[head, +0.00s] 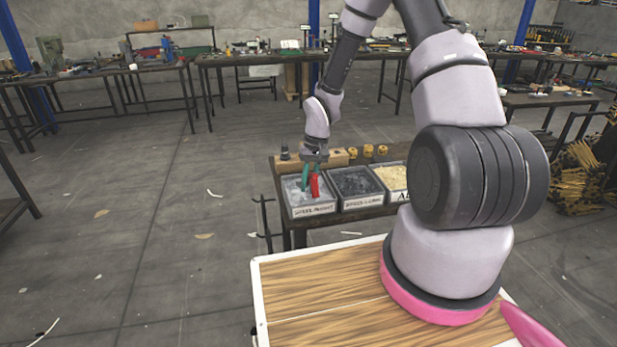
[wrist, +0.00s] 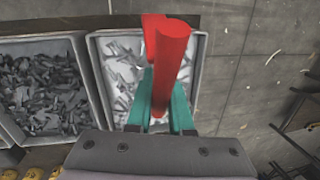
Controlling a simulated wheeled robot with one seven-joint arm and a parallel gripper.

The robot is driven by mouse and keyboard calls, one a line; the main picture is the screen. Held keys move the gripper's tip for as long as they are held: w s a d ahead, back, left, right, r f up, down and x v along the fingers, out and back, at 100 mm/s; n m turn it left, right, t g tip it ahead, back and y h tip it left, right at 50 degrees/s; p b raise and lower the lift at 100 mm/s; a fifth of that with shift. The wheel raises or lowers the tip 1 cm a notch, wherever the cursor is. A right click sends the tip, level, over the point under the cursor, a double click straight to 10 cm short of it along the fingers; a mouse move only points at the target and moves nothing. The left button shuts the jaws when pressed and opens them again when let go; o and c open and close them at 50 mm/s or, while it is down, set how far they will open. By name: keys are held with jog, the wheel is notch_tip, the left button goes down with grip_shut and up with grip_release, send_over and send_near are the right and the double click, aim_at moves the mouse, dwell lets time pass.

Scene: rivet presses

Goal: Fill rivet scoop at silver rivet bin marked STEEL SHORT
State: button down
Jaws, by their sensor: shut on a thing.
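The bin marked STEEL SHORT (head: 312,211) is the leftmost grey bin on the small dark table, and it holds silver rivets. It also shows in the wrist view (wrist: 201,75), with loose silver rivets on its floor. My gripper (head: 310,178) has teal fingers and is shut on the red scoop (head: 315,187). The scoop is over or inside this bin; I cannot tell whether it touches the rivets. In the wrist view the red scoop (wrist: 172,60) stands between the teal fingers (wrist: 160,112) and hides part of the bin. Whether it holds any rivets is hidden.
Beside it stand a bin of darker rivets (head: 358,182), also in the wrist view (wrist: 40,90), and a bin of pale yellow pieces (head: 391,176). A wooden block (head: 338,157) and yellow items (head: 368,150) lie behind. Open floor (head: 150,250) is at left.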

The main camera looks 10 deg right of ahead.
aim_at(310, 173)
jog(key=shift+s+a+f+t, duration=0.1)
jog(key=shift+s+f+t, duration=0.5)
jog(key=shift+f+t, duration=0.25)
jog(key=shift+r+t, duration=0.15)
jog(key=shift+t, duration=0.1)
jog(key=shift+s+r+t, duration=0.2)
jog(key=shift+r+t, duration=0.3)
jog(key=shift+r, duration=0.85)
jog(key=shift+s+r+t, duration=0.15)
jog(key=shift+r+t, duration=0.35)
jog(key=shift+r, duration=0.85)
jog(key=shift+s+r+t, duration=0.2)
jog(key=shift+r+t, duration=0.3)
jog(key=shift+r, duration=0.85)
